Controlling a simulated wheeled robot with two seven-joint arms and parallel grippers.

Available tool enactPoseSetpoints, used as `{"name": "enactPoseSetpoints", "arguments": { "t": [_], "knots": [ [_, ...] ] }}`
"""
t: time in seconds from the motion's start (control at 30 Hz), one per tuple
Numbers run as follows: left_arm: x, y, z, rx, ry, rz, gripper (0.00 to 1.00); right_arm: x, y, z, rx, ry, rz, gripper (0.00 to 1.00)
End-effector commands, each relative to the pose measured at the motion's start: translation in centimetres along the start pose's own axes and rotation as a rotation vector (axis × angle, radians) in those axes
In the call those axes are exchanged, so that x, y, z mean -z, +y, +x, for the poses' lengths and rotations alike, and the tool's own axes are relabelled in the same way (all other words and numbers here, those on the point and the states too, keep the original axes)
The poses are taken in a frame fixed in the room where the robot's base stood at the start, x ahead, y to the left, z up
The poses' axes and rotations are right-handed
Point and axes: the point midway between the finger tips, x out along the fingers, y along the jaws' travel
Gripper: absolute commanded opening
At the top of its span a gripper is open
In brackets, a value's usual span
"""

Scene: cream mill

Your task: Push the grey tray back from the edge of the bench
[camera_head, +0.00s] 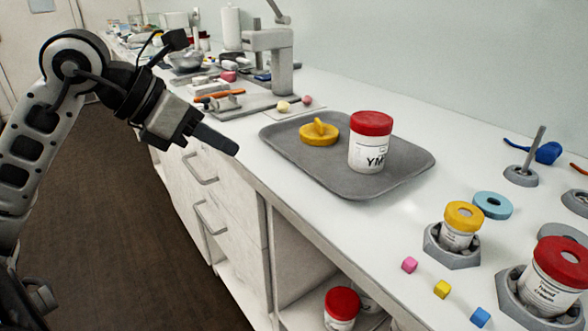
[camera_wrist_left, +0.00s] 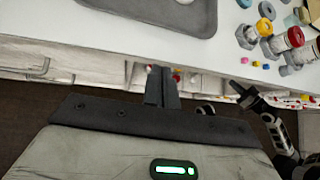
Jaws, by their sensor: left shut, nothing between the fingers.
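The grey tray (camera_head: 400,178) lies on the white bench near its front edge, holding a white jar (camera_head: 367,152) with a red lid and a yellow lid-like piece (camera_head: 319,133). In the left wrist view the tray (camera_wrist_left: 150,20) shows at the top, partly cut off. My left gripper (camera_head: 235,150) is shut and empty, to the left of the tray, over the bench's front edge, apart from it. Its shut fingers (camera_wrist_left: 161,86) also show in the left wrist view, pointing towards the bench front. The right gripper does not show clearly in the head view.
Right of the tray stand jars in grey hexagonal holders (camera_head: 453,250), a blue ring (camera_head: 492,205) and small coloured cubes (camera_head: 442,289). A grey stand (camera_head: 268,60) and clutter are at the back left. Bare bench lies behind the tray. Drawers and an open shelf are below.

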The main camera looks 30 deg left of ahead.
Motion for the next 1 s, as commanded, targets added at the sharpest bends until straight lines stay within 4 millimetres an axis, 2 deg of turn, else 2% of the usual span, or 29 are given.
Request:
{"name": "enactPoseSetpoints", "arguments": {
  "t": [0.03,0.1,0.2,0.37,0.67,1.0],
  "knots": [
    [0.5,0.9,-0.4,-0.068,0.014,0.023,0.0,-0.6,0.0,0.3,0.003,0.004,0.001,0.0],
    [0.5,1.5,-0.9,-0.12,0.028,0.035,0.0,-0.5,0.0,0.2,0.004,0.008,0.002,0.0],
    [0.5,1.9,-0.5,-0.142,0.036,0.037,0.0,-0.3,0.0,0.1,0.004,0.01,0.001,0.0],
    [0.6,2.2,2.1,-0.137,0.04,0.037,0.0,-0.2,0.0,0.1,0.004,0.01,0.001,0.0],
    [0.8,3.1,8.3,-0.137,0.04,0.038,0.0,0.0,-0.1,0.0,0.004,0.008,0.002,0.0],
    [-1.5,3.3,10.2,-0.136,0.029,0.031,0.0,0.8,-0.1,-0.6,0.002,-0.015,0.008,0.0]
  ]
}}
